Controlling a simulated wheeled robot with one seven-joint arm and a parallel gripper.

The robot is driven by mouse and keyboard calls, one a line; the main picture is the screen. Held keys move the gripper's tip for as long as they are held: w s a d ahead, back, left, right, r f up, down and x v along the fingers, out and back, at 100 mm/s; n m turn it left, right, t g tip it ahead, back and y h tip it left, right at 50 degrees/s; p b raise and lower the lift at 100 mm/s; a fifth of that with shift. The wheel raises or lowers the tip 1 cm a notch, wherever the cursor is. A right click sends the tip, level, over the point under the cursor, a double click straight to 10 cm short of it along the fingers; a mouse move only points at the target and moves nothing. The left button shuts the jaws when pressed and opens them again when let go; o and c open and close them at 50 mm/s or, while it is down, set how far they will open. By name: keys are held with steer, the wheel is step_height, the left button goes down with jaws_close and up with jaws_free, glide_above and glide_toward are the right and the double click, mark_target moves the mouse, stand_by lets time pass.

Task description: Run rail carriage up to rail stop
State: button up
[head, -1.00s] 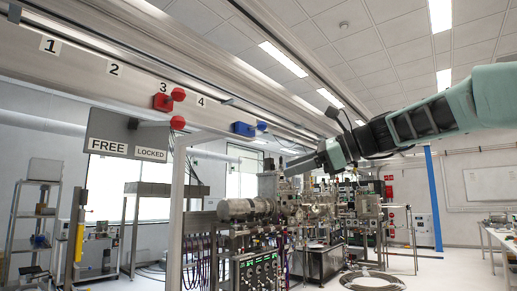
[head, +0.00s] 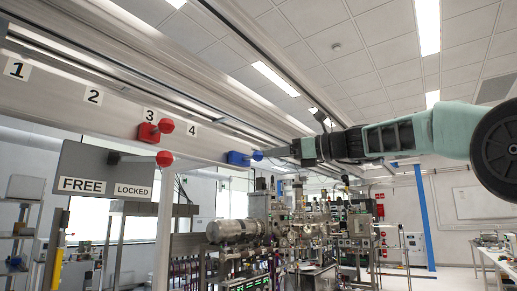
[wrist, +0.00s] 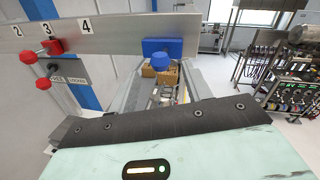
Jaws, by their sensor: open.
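A metal rail beam (head: 70,92) with number plates 1 to 4 runs across the upper left of the head view. A red block with a red knob (head: 150,131) sits on it below the 3. A blue block with a blue knob (head: 238,159) sits further right, past the 4, with a gap between the two. Both also show in the wrist view, the red block (wrist: 54,46) left and the blue block (wrist: 170,45) ahead. No label tells which is carriage or stop. My gripper (head: 283,151) is open and empty, just right of the blue knob, apparently not touching it; its fingertips are unclear.
A grey panel (head: 85,172) marked FREE and LOCKED hangs below the rail, with a red-knobbed lever (head: 164,158) pointing right, on the LOCKED side. Vacuum equipment (head: 290,220) stands behind and below. A blue post (head: 424,215) stands at right. Space around the blue knob looks clear.

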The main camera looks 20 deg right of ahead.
mark_target(258, 155)
steer(key=p+x, duration=0.2)
steer(key=x, duration=0.4)
steer(key=shift+s, duration=0.1)
steer(key=shift+c, duration=0.3)
jaws_close()
